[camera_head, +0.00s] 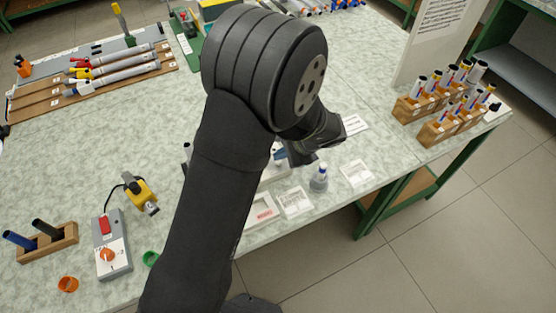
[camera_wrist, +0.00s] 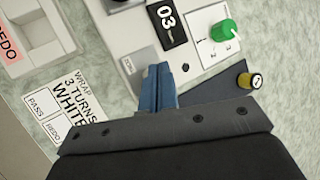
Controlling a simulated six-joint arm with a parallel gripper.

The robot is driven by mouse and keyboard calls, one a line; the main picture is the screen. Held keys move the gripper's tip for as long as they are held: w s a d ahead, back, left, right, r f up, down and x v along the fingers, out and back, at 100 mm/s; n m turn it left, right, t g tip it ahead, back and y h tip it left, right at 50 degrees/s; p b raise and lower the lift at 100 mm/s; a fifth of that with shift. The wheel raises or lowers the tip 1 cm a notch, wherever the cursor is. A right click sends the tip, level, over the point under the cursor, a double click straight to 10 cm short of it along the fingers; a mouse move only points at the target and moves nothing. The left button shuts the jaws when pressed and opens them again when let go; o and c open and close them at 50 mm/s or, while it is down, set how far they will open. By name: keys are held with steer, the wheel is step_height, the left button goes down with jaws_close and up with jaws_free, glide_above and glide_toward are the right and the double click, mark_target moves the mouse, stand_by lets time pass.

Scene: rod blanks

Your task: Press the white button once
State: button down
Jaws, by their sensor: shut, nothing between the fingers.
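In the wrist view my gripper (camera_wrist: 159,70) is shut, its blue fingers together and empty. The fingertips are over the lower edge of a light grey device (camera_wrist: 125,30). I cannot tell whether the fingertips touch the device. In the head view my arm hides most of the device.
A printed card (camera_wrist: 72,110) reading "WRAP 3 TURNS WHITE" lies left of the fingers. A yellow-ended dark part (camera_wrist: 250,81) is at right. In the head view a bottle (camera_head: 319,180) and white trays (camera_head: 295,202) stand near the bench edge. A switch box (camera_head: 111,246) is at left.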

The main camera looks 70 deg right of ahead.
steer(key=shift+f, duration=0.55)
steer(key=shift+r, duration=0.1)
stand_by(0.5)
steer(key=shift+r, duration=0.9)
steer(key=shift+r, duration=2.5)
steer(key=shift+f, duration=0.1)
step_height(320, 180, up, 4)
